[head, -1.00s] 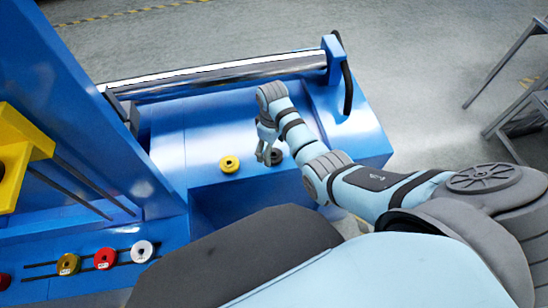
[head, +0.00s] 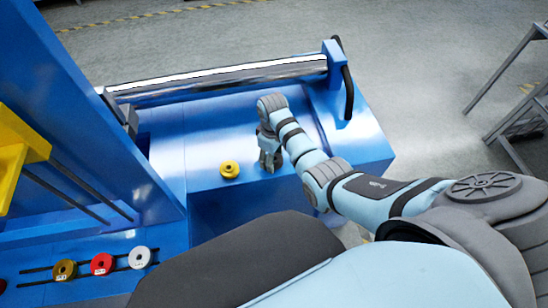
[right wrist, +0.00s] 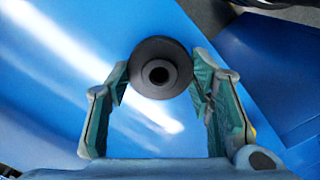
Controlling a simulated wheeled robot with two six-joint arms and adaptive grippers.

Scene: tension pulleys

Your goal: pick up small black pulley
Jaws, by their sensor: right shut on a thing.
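The small black pulley (right wrist: 160,52) is a dark round disc with a hole in its centre. In the right wrist view it sits between the fingertips of my right gripper (right wrist: 160,82), one finger at each side of its rim. My right gripper (head: 270,166) is shut on it, low over the blue machine top (head: 215,145). In the head view the fingers hide the pulley. I cannot tell whether it still touches the surface. My left gripper is not in view.
A yellow pulley (head: 229,169) stands just left of my right gripper. A gold pulley (head: 64,270), a red pulley (head: 102,264) and a white pulley (head: 140,258) sit on rails at lower left. A metal roller (head: 215,78) runs along the back.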

